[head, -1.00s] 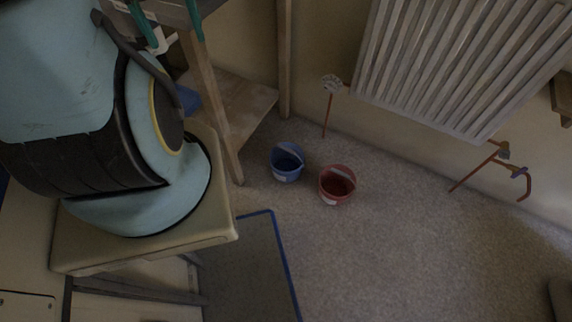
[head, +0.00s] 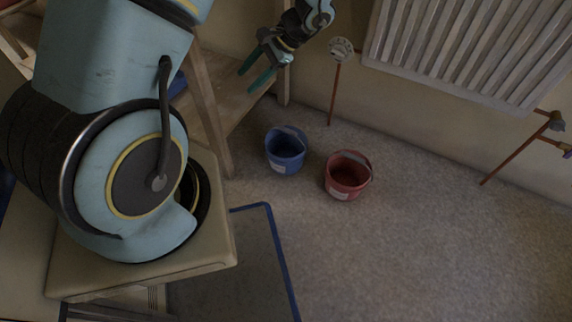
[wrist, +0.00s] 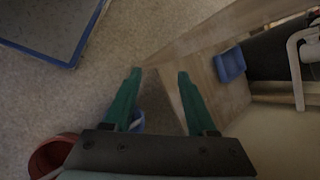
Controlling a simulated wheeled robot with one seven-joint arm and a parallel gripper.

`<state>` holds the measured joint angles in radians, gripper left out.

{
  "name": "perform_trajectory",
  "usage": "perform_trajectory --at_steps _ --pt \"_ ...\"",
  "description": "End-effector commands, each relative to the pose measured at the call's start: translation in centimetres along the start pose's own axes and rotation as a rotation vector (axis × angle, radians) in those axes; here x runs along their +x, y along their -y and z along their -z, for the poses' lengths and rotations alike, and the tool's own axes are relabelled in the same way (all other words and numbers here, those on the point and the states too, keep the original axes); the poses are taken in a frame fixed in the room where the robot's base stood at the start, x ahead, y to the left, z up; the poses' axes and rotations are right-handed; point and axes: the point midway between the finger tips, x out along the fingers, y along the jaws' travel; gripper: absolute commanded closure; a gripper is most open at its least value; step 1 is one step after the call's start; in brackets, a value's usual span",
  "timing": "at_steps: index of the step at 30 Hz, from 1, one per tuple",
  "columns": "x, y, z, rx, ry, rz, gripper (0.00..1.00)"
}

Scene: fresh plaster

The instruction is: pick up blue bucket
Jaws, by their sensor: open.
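The blue bucket (head: 286,152) stands upright on the floor in the head view, with its handle lying across the rim and a white label low on its side. My gripper (head: 257,75) is open and empty, above and a little left of the bucket in the picture, apart from it. In the wrist view, my gripper's green fingers (wrist: 156,82) are spread. A blue bit of the bucket (wrist: 137,121) shows beside the left finger; most of it is hidden behind the gripper.
A red bucket (head: 347,176) stands close to the right of the blue one. A wooden shelf unit (head: 213,125) stands to the left, with a blue object (wrist: 229,65) on its board. A white radiator (head: 455,45) is on the wall. A blue-edged mat (head: 283,262) lies in front. Floor at right is clear.

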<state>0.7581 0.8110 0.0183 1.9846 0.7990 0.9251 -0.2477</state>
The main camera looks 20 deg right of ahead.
Motion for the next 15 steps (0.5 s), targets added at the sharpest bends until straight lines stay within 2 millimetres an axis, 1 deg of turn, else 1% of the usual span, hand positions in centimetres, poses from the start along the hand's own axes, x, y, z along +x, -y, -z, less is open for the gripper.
perform_trajectory --at_steps 1,2,3,5,6,8,9,11,12,15 --pt "2.5 -2.0 3.6 0.054 0.014 0.062 0.43" --pt "3.1 -2.5 5.0 0.081 0.021 0.100 0.43" --pt "4.0 -3.4 7.0 0.118 0.030 0.154 0.43" --pt "5.2 -4.7 10.0 0.170 0.041 0.235 0.43" --pt "5.9 -5.7 12.0 0.204 0.045 0.291 0.43" --pt "7.0 -7.2 15.0 0.251 0.050 0.377 0.43" --pt "7.7 -8.3 17.0 0.281 0.051 0.434 0.43" --pt "8.6 -10.0 19.8 0.322 0.050 0.518 0.43" --pt "9.1 -11.1 21.5 0.345 0.047 0.571 0.43" --pt "9.8 -13.4 25.0 0.392 0.036 0.685 0.43"
